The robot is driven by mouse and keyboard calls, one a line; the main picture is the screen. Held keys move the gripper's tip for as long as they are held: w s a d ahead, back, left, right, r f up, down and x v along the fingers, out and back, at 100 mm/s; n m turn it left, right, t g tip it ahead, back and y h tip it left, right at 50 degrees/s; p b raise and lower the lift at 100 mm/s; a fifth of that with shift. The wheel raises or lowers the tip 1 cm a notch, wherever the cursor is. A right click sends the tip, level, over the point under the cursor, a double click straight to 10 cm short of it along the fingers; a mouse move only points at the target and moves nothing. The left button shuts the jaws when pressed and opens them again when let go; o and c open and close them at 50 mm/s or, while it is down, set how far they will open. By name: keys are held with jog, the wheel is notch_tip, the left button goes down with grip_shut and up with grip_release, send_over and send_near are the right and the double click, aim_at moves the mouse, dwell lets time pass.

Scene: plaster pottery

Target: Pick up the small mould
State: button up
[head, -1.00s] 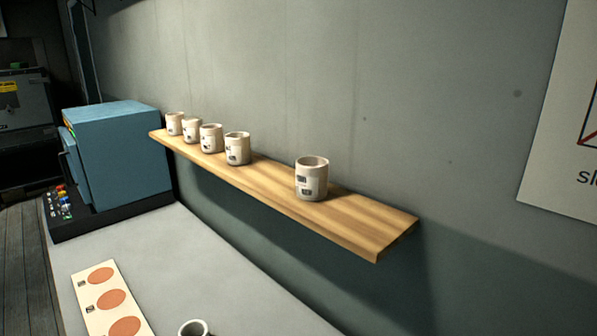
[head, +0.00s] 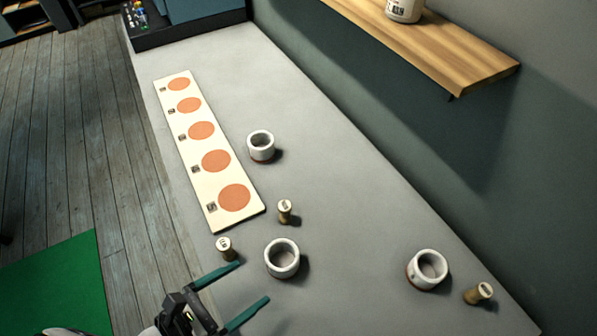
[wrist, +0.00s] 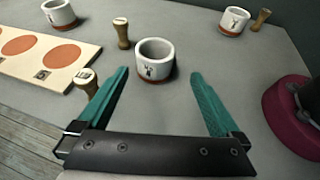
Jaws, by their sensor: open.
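Three white cup-like moulds with reddish bases stand on the grey table: a far one (head: 261,153), a near middle one (head: 282,270) and a right one (head: 424,282). I cannot tell for sure which is the small mould; the far one looks smallest but is also farther away. My gripper (head: 253,281) is open and empty, with teal fingers. In the wrist view, my gripper (wrist: 160,76) points at the near mould (wrist: 155,72), which sits just beyond and between the fingertips. The far mould (wrist: 60,16) and right mould (wrist: 232,24) show behind.
Small wooden stamps stand near the moulds: one left (head: 226,250), one middle (head: 285,212), one right (head: 478,293). A board with orange circles (head: 220,188) lies at left. A wooden shelf (head: 440,50) holds a cup. A magenta round object (wrist: 290,122) is at right in the wrist view.

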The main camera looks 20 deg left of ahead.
aim_at(292, 250)
jog(key=shift+w+a+f+n+t+y, duration=0.1)
jog(key=shift+f+n+t+y, duration=0.2)
jog(key=shift+f+n, duration=0.1)
jog(key=x, duration=1.5)
jog(key=c, duration=1.3)
